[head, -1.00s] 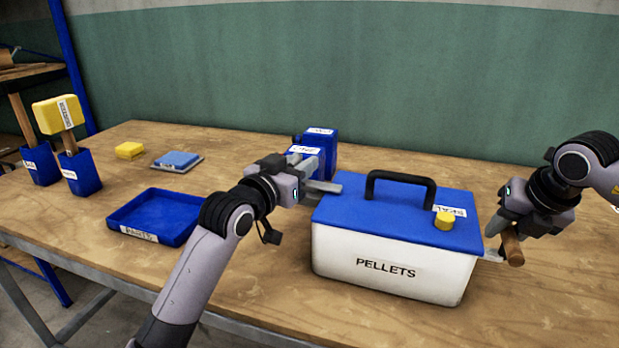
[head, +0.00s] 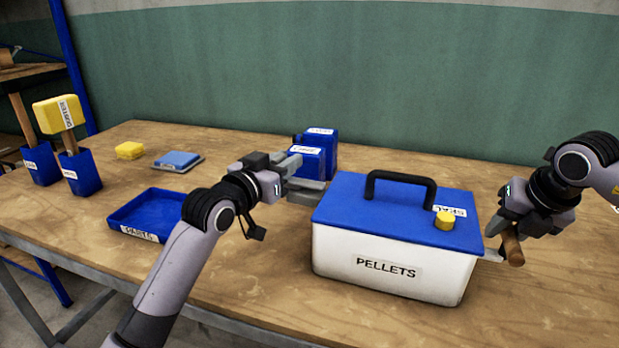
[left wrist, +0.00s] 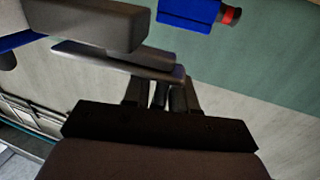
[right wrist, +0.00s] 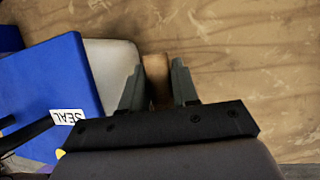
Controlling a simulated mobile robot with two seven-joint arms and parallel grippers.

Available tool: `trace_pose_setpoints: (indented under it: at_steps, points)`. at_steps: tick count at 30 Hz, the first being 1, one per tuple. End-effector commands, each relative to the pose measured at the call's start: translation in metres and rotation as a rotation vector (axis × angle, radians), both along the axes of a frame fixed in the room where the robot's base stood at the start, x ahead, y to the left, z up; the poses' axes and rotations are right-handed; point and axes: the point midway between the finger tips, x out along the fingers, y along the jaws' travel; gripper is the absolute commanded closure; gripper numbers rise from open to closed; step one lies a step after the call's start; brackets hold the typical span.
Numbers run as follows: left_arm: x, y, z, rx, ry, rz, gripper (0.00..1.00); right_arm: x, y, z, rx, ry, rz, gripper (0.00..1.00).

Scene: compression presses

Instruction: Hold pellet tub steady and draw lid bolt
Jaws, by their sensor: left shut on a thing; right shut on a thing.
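The white pellet tub (head: 392,265), labelled PELLETS, stands upright on the bench. Its blue lid (head: 345,208) is closed, with a black handle (head: 400,178), a yellow knob (head: 445,221) and a SEAL label. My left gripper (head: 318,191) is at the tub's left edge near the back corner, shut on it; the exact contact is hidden. The left wrist view shows its grey fingers, with little blue at the far left. My right gripper (head: 507,246) is shut on the wooden grip of the lid bolt (head: 514,252), at the tub's right end. The grip also shows in the right wrist view (right wrist: 156,75).
Blue canisters (head: 321,150) stand close behind my left gripper. A blue PARTS tray (head: 150,218) lies to the left. Further left are a blue pad (head: 178,159), a yellow block (head: 130,150) and blue holders (head: 80,172) with wooden-handled tools. The bench front is clear.

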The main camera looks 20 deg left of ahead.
Motion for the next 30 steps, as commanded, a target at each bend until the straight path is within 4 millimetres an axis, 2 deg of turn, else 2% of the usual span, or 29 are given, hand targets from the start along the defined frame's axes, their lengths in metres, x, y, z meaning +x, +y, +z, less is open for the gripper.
trace_pose_setpoints:
  at_steps: [1,7,8,9,10,22,26,30]
  points:
    - [0.000,0.005,0.000,0.001,0.000,0.007,1.00,0.001,-0.006,0.000,-0.008,-0.001,-0.010,1.00]
    - [0.001,0.011,0.000,0.001,0.000,0.007,1.00,0.002,-0.006,0.000,-0.008,0.000,-0.011,1.00]
    - [0.001,0.010,0.000,0.001,0.000,0.006,0.64,0.002,-0.006,0.000,-0.008,0.000,-0.011,1.00]
    - [0.001,0.010,0.000,0.000,0.000,0.006,0.51,0.002,-0.006,0.000,-0.008,-0.001,-0.011,1.00]
    - [0.001,0.010,0.000,0.000,0.000,0.006,0.44,0.002,-0.006,0.000,-0.008,-0.001,-0.011,1.00]
    - [-0.004,0.009,0.000,0.001,-0.001,0.002,0.44,0.001,-0.002,0.000,-0.003,0.000,-0.004,1.00]
    - [-0.017,0.012,-0.001,0.002,0.001,0.003,0.44,0.000,-0.001,0.000,-0.002,-0.001,-0.001,1.00]
    - [-0.039,0.017,-0.001,0.002,0.001,0.002,0.44,0.000,0.000,0.000,-0.001,0.000,0.001,1.00]
